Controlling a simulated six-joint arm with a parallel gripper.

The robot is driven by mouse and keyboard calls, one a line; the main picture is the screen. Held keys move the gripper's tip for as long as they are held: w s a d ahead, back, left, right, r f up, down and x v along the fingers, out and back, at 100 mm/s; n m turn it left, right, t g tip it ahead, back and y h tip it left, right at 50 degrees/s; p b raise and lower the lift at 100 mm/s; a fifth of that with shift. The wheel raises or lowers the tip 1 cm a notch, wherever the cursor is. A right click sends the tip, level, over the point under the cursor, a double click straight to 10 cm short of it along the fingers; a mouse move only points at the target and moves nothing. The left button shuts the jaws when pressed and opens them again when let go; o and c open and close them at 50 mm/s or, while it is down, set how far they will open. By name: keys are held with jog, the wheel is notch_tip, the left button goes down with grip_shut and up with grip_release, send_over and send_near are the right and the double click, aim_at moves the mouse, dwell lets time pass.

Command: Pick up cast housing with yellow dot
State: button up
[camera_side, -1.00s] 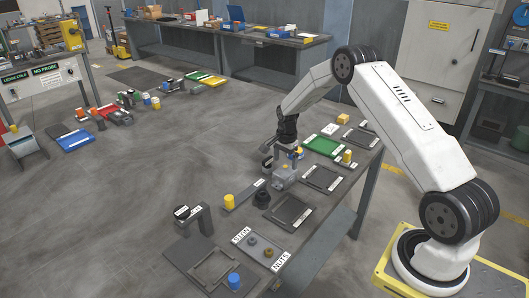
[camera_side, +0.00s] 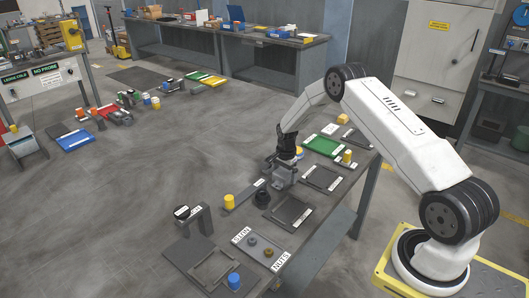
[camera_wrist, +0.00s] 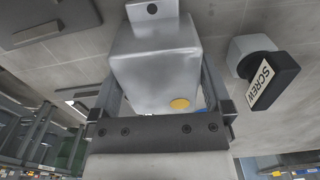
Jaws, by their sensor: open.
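The cast housing is a grey metal block. In the wrist view the housing (camera_wrist: 155,65) fills the middle, with a yellow dot (camera_wrist: 180,104) on the face near its lower right corner. In the side view the housing (camera_side: 283,177) stands on the workbench directly under my gripper (camera_side: 284,166). In the wrist view my gripper (camera_wrist: 160,105) is open, with one finger on each side of the housing. I cannot tell whether the fingers touch it.
A part labelled SCREW (camera_wrist: 262,78) lies close on the right in the wrist view. In the side view a dark round part (camera_side: 262,199), a yellow cylinder (camera_side: 229,201), a dark tray (camera_side: 290,211) and a green tray (camera_side: 322,146) are nearby on the bench.

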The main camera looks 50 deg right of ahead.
dwell(0.5)
jog(key=shift+w, duration=0.1)
grip_shut()
jog(key=shift+r, duration=0.2)
jog(key=shift+r, duration=0.85)
jog(key=s+a+r, duration=0.5)
jog(key=s+r, duration=0.6)
jog(key=s, duration=0.2)
